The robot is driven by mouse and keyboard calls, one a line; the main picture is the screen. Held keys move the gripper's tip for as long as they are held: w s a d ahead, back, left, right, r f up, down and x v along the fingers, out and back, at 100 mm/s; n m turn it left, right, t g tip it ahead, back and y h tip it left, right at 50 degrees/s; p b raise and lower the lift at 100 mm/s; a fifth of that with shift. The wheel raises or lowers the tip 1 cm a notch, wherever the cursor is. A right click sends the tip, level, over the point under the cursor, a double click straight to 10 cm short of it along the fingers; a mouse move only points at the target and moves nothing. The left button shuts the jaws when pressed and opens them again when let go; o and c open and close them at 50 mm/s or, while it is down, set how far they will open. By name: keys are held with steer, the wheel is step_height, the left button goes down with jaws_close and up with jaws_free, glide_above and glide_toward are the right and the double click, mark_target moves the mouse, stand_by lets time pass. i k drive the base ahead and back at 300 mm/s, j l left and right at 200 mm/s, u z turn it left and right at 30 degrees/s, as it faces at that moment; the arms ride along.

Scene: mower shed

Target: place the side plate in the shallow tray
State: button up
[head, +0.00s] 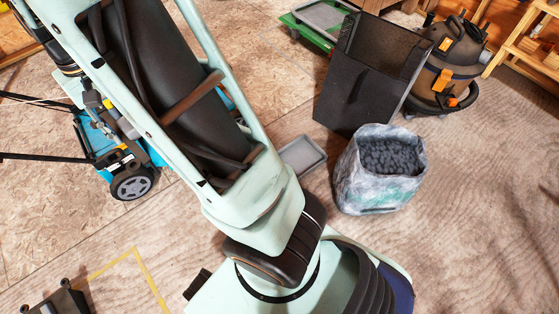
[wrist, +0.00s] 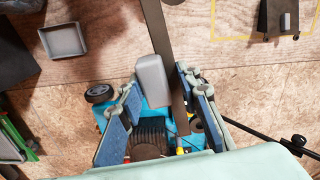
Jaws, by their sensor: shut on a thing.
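My gripper (wrist: 158,82) shows in the wrist view with its blue-padded fingers closed around a held part above the blue mower. A long, thin, dark brown strip (wrist: 163,40), which looks like the side plate seen edge-on, runs up from between the fingers. A grey rounded block (wrist: 152,78) lies alongside it between the fingertips; I cannot tell if it is attached. The shallow tray (head: 303,155) is grey, empty and on the floor, partly behind my arm. It also shows at upper left in the wrist view (wrist: 62,41), apart from the gripper.
The blue mower (head: 110,145) stands at left. A black bin (head: 352,75) and a fabric bag of dark lumps (head: 375,185) stand right of the tray. A vacuum (head: 450,65) and a green cart (head: 305,30) with another grey tray are at the back.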

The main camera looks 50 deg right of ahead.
mark_target(298, 161)
steer(key=i+j, duration=0.15)
steer(key=i, duration=0.15)
steer(key=i+z, duration=0.15)
steer(key=z, duration=2.1)
steer(key=i+l, duration=0.1)
steer(key=i, duration=0.4)
